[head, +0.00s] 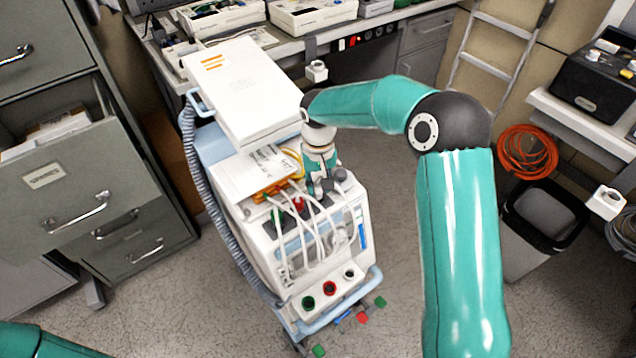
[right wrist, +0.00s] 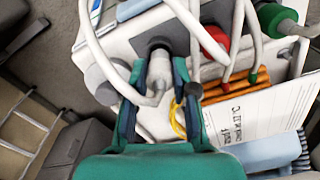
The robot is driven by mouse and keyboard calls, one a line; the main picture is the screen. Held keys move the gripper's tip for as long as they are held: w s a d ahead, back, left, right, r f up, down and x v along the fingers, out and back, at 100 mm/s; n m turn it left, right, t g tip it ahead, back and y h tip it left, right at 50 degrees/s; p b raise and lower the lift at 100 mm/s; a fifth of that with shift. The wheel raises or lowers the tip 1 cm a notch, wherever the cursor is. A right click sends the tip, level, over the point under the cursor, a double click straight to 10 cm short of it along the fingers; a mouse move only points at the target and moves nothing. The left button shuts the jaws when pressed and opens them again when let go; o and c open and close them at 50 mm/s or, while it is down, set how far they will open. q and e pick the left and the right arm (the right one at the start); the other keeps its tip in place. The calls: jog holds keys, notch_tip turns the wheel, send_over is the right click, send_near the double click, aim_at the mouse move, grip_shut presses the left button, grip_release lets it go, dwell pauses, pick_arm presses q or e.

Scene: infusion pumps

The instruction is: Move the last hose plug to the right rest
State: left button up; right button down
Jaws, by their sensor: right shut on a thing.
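My right gripper (head: 320,188) is over the top back of the white pump cart (head: 262,245), next to several white hoses. In the right wrist view my right gripper (right wrist: 157,85) is shut on a pale grey hose plug (right wrist: 158,70) with a white hose. The plug is at a dark round holder (right wrist: 157,44); I cannot tell whether it is seated in it. A red plug (right wrist: 214,42) and a green plug (right wrist: 275,20) stand beside it on the cart top. Which holder is the right rest is not clear. My left gripper is out of view.
A paper sheet (right wrist: 262,115) lies near the plugs. Open drawers (head: 85,190) stand at left, a waste bin (head: 540,225) at right. Loose hoses cross the cart front.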

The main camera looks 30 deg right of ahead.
jog(key=shift+f+b, duration=0.7)
jog(key=shift+f, duration=0.35)
jog(key=c, duration=0.8)
grip_release()
jog(key=shift+r, duration=0.1)
jog(key=shift+c, duration=0.2)
